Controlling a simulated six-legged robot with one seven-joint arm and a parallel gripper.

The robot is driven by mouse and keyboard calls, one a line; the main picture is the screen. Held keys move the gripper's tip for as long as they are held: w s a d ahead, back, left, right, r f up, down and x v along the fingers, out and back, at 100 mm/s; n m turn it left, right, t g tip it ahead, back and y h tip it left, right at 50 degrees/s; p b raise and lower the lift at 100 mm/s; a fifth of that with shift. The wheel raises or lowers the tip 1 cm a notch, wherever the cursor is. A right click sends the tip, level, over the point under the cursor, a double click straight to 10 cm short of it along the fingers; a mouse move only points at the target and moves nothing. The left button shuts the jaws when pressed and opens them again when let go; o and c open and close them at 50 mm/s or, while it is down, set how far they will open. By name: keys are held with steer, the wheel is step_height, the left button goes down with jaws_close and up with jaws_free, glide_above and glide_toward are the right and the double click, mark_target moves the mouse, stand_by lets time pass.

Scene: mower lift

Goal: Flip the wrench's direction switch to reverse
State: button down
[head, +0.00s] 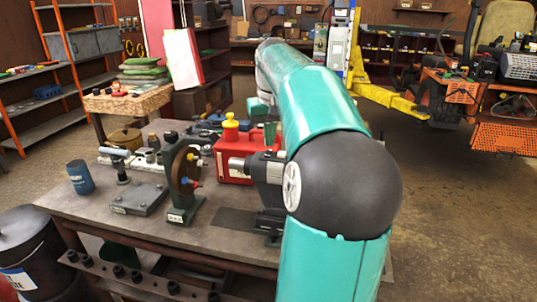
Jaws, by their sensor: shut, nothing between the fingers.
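I cannot clearly make out the wrench or its direction switch. Small tools lie at the back of the workbench (115,222), some blue, too small to tell apart. My teal arm crosses the right part of the bench and covers what lies behind it.
A green stand with a brown disc (185,170), a blue can (80,177) and a metal fixture (137,198) stand on the bench. A dark machine with a grey cylinder (242,166) is beside my arm. An orange mower (505,137) and yellow lift (395,100) are right. Floor there is clear.

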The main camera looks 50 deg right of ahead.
mark_target(269, 150)
steer(key=shift+f, duration=0.75)
stand_by(0.4)
steer(key=shift+r, duration=3.5)
